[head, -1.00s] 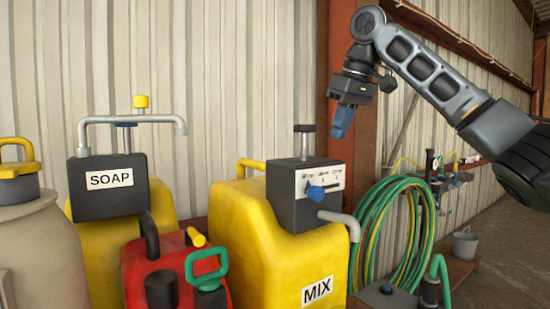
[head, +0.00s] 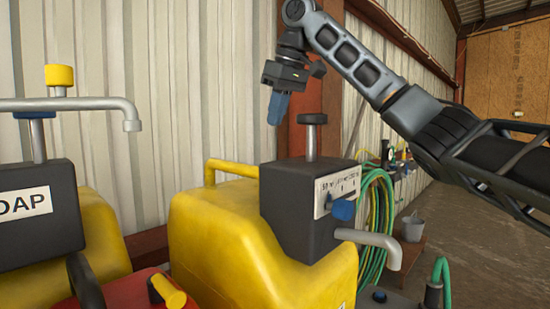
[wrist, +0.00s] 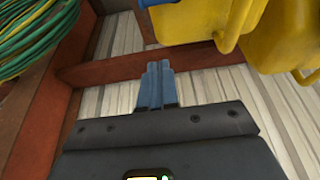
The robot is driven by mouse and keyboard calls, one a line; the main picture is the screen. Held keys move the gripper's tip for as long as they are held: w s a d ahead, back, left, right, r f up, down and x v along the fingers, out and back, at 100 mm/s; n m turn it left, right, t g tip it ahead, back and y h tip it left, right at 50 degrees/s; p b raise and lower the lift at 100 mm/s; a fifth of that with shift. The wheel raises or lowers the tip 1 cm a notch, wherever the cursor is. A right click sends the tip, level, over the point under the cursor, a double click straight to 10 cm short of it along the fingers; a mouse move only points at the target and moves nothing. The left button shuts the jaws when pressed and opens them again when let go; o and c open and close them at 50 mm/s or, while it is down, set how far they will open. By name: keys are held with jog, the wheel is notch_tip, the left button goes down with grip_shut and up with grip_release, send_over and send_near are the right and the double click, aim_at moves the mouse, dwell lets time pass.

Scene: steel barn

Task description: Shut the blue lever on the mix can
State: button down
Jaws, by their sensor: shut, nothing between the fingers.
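The mix can (head: 215,235) is a yellow can with a dark block (head: 290,212) on top, a grey spout and a white scale plate. The blue lever (head: 343,210) sits on the front of that block, beside the plate, above the spout. My gripper (head: 275,112) has blue fingers pointing down, in the air above the block, to the upper left of the lever and apart from it. In the wrist view my gripper (wrist: 158,72) is shut and empty, with yellow cans at the upper right. The lever does not show in the wrist view.
The soap can's dark block (head: 38,205) and its long grey spout (head: 75,104) stand at the left. A red can (head: 130,292) is low in front. A green hose coil (head: 376,225) hangs behind the mix can. Open floor (head: 475,220) lies at the right.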

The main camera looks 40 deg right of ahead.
jog(key=p+x, duration=0.1)
jog(key=x, duration=0.8)
jog(key=shift+f, duration=0.3)
jog(key=s, duration=0.1)
jog(key=s+f, duration=0.1)
jog(key=s, duration=0.1)
jog(key=shift+s+d+p, duration=0.1)
jog(key=shift+p, duration=0.25)
jog(key=shift+s, duration=0.25)
